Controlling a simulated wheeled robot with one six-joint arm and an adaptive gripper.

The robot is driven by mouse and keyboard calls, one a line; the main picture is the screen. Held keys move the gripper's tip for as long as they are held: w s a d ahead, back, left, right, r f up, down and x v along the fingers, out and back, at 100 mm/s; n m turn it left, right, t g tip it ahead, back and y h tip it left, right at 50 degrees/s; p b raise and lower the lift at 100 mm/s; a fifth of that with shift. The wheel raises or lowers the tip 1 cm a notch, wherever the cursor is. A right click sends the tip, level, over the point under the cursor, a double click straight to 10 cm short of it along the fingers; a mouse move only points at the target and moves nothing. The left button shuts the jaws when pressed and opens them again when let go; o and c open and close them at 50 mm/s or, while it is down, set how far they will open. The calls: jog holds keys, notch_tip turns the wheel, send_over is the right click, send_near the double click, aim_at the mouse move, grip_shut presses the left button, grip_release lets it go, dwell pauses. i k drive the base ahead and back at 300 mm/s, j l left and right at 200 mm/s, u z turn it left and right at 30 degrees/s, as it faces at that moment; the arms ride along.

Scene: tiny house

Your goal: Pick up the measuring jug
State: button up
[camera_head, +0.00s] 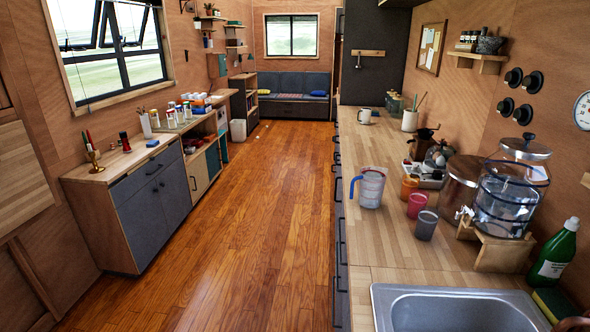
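The measuring jug (371,189) is clear with red markings and a blue handle on its left side. It stands upright on the wooden counter (391,240) at the right, near the counter's left edge. My gripper is not in view.
An orange cup (409,187), a pink cup (417,206) and a grey cup (426,226) stand just right of the jug. A water dispenser (505,203) is further right and a sink (450,310) nearer. The wooden floor (262,220) left of the counter is clear.

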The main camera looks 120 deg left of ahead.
aim_at(372, 179)
jog(key=u, duration=2.65)
jog(key=z, duration=3.7)
jog(key=u, duration=3.5)
